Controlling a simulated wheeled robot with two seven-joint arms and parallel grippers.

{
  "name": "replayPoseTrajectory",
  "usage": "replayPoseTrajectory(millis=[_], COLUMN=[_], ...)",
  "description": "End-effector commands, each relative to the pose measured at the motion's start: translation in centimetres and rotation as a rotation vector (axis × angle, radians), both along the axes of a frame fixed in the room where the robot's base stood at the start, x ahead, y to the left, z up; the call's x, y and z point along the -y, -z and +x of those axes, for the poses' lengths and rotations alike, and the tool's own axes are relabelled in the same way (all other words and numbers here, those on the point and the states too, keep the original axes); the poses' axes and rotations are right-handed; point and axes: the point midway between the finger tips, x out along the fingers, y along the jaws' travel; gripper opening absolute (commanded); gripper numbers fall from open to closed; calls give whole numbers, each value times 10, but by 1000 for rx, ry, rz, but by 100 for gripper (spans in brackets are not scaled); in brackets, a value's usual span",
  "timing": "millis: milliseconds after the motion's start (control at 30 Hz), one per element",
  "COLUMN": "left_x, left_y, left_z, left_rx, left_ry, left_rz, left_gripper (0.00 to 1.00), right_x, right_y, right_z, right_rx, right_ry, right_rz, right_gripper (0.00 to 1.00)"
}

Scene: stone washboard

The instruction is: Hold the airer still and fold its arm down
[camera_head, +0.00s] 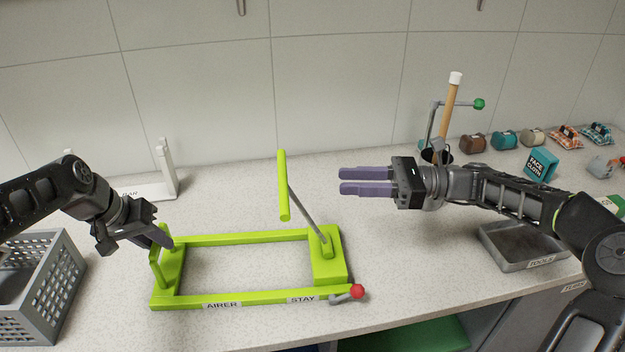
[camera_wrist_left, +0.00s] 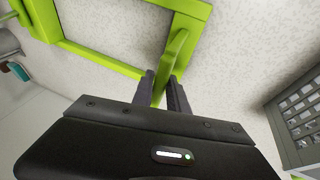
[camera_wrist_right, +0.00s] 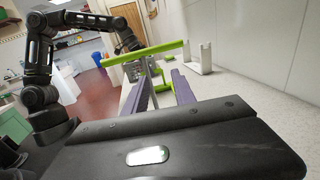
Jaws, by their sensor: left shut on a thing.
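The lime-green airer (camera_head: 240,302) lies on the worktop, labelled AIRER and STAY on its front bar. Its grey arm (camera_head: 308,214) leans up to the left from the block at the right end, topped by a green crossbar (camera_head: 283,185). A small grey lever with a red knob (camera_head: 358,291) is at the front right corner. My left gripper (camera_head: 166,243) is shut on the upright handle (camera_head: 156,268) at the airer's left end; the handle (camera_wrist_left: 181,50) is between its fingers in the left wrist view. My right gripper (camera_head: 342,181) is open and empty, right of the crossbar and apart from it.
A grey perforated basket (camera_head: 45,290) stands at the left. A white bar rack (camera_head: 168,170) is behind the airer. A TOOLS tray (camera_head: 515,262) lies under my right arm. A face cloth box (camera_head: 540,164) and rolled cloths (camera_head: 505,140) stand at the right back.

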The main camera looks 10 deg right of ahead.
Motion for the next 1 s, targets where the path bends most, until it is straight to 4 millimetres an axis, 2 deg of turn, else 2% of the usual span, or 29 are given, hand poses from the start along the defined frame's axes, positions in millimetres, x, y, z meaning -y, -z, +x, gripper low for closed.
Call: replayPoseTrajectory(millis=[100,200,567,867,1000], left_x=[0,0,0,0,0], left_y=[-1,-1,-1,-1,-1], left_z=[0,0,0,0,0], left_rx=[2,2,1,1,1], left_ry=[0,0,0,0,0], left_rz=[-1,-1,-1,-1,-1], left_gripper=[0,0,0,0,0], right_x=[23,33,39,45,42], right_y=[0,0,0,3,-4], right_z=[-4,-7,-9,-8,-11], right_rx=[0,-1,0,3,210], right_ry=[4,2,0,2,-14], right_rz=[2,2,0,66,86], right_gripper=[32,32,32,8,0])
